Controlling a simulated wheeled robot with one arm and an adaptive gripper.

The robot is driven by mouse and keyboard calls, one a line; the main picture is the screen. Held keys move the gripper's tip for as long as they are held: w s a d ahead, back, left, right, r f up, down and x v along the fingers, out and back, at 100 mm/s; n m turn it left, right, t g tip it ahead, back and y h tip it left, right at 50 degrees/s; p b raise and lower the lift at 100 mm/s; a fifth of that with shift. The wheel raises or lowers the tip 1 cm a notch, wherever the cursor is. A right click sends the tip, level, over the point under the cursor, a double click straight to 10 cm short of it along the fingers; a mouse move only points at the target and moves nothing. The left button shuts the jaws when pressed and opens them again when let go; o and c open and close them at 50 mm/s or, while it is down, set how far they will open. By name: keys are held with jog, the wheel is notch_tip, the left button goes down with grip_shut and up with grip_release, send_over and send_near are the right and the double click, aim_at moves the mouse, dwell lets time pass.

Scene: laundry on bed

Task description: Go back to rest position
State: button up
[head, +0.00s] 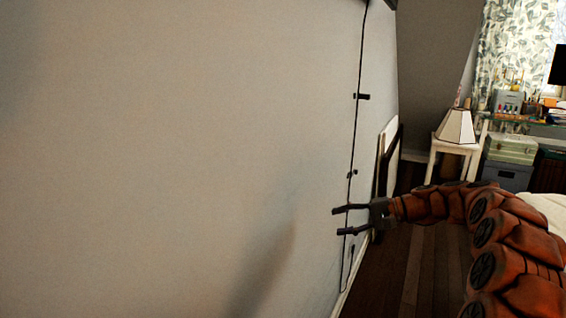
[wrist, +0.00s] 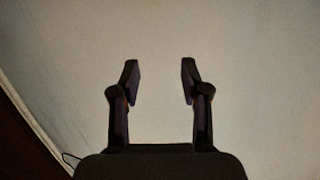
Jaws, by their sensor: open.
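My gripper (head: 340,221) is at the end of my orange-brown arm, which reaches in from the right of the head view. Its two dark fingers point left, toward the large pale wall (head: 180,150). In the wrist view my gripper (wrist: 160,82) has its fingers spread apart with nothing between them. The pale wall (wrist: 235,50) fills most of that view ahead of the fingers. Whether the fingertips touch the wall cannot be told.
A dark cable (head: 354,130) runs down the wall near my gripper. Beyond stand a white stool (head: 434,162) with a lamp (head: 456,127), and stacked boxes (head: 511,150). A strip of wooden floor (head: 425,270) is clear. White bedding (head: 546,208) shows at the right edge.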

jog(key=s+a+f+n+g+h, duration=0.1)
jog(key=s+a+f+g+h, duration=0.2)
jog(key=s, duration=0.9)
jog(key=s+a+f+n+g+h, duration=0.1)
jog(key=s+a+n+g+h, duration=0.15)
jog(key=s+a, duration=0.6)
jog(key=s+d+f+n+h, duration=0.1)
jog(key=s+d+f+h, duration=0.15)
jog(key=s+d, duration=0.4)
jog(key=s+d+f+h, duration=0.2)
jog(key=s+d+h, duration=0.1)
jog(key=s, duration=0.7)
jog(key=s+d+f+n+h, duration=0.1)
jog(key=s+d+f+h, duration=0.15)
jog(key=s+d, duration=0.45)
jog(key=s+a+r+p, duration=0.1)
jog(key=r+p, duration=1)
jog(key=s+a+r+p, duration=0.1)
jog(key=s+r+p, duration=0.1)
jog(key=r+p, duration=0.9)
jog(key=shift+a+r+t+h, duration=0.25)
jog(key=shift+r+t+h, duration=0.1)
jog(key=shift+r+t, duration=0.15)
jog(key=shift+s+m, duration=0.1)
jog(key=shift+m, duration=0.25)
